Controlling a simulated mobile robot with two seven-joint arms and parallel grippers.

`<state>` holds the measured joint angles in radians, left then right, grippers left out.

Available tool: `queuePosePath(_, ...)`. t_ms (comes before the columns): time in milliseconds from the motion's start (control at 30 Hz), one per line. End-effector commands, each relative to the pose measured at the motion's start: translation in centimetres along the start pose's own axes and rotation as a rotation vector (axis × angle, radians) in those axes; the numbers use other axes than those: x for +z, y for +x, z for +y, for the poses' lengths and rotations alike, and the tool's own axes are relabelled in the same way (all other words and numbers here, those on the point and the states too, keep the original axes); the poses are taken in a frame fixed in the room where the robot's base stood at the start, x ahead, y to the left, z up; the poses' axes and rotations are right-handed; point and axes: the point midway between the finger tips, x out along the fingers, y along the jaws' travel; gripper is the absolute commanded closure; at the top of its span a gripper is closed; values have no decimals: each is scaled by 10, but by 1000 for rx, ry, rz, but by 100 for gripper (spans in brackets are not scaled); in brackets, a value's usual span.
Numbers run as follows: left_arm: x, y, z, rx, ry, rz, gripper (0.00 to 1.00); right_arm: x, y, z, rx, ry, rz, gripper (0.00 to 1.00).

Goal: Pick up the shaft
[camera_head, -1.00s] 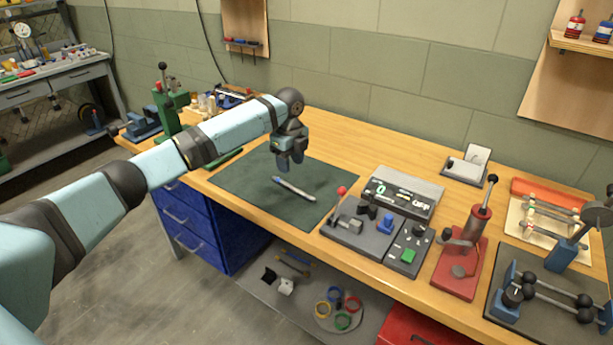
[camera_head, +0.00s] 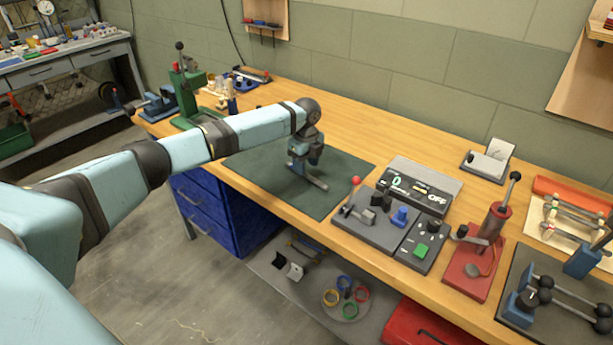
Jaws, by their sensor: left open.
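The shaft (camera_head: 318,183) is a thin grey rod on the dark green mat (camera_head: 262,182) on the workbench. Only its near right end shows clearly; my gripper hides the rest. My left gripper (camera_head: 300,166) points down over the shaft's far left part, low over the mat. It is open. I cannot tell whether its fingers touch the shaft or stand around it. My right gripper is not in view.
A grey fixture with a red-knobbed lever (camera_head: 356,181) stands right of the mat, beside a display box (camera_head: 420,188). A red press (camera_head: 478,255) stands farther right. A green press (camera_head: 186,95) stands at the left. The mat around the shaft is clear.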

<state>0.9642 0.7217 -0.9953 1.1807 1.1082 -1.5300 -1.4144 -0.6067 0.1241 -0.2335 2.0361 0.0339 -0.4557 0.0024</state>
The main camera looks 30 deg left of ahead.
Motion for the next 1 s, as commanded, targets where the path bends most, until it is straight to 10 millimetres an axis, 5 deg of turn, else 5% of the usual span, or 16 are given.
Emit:
queuePosePath(200, -1, 27, 0, 1, 0, 1, 53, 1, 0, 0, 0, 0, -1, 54)
queuePosePath(467, -1, 30, 0, 0, 0, 0, 53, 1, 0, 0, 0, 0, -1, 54)
queuePosePath(700, -1, 30, 0, 0, 0, 0, 100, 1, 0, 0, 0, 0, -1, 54)
queuePosePath(1000, -1, 27, 0, -1, 0, 0, 100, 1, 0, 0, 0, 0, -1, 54)
